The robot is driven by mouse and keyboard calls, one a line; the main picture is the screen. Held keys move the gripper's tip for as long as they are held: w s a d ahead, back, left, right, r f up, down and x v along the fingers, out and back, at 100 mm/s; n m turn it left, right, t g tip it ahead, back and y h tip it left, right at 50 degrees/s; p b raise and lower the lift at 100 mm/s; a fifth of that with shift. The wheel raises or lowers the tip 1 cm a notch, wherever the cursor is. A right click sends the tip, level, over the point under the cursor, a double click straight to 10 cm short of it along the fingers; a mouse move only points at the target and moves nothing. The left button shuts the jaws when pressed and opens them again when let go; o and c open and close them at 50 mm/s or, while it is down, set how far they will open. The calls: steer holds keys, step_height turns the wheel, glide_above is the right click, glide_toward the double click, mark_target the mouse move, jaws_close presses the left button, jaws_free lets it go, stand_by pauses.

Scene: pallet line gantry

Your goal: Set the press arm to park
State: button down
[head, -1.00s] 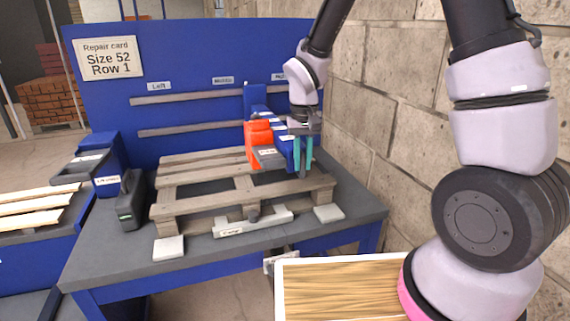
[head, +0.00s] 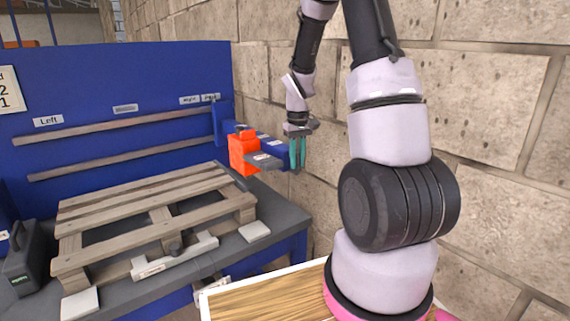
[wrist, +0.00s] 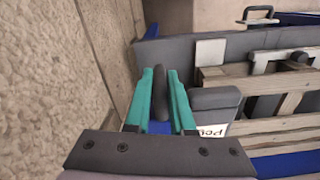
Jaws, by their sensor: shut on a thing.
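The press arm, with an orange head (head: 242,152) and a blue beam (head: 273,145), reaches out from the blue back panel (head: 120,75). The head is beyond the pallet's right end. My gripper (head: 297,155) points down at the beam's near end. In the wrist view its teal fingers (wrist: 160,100) are shut on a dark upright handle (wrist: 151,90). A grey block with a partly hidden white label (wrist: 213,130) is beside them.
A wooden pallet (head: 150,215) lies on the grey bench (head: 285,222), with white pads at its front corners. A stone wall (head: 480,150) stands close on the right. A dark case (head: 22,262) stands left of the pallet.

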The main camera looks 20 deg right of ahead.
steer(key=shift+w+d, duration=0.1)
steer(key=shift+d, duration=0.2)
steer(key=c, duration=0.8)
jaws_free()
steer(key=shift+w+d, duration=0.1)
steer(key=shift+d, duration=0.05)
steer(key=shift+r, duration=0.2)
step_height(320, 180, up, 10)
steer(key=shift+r, duration=0.25)
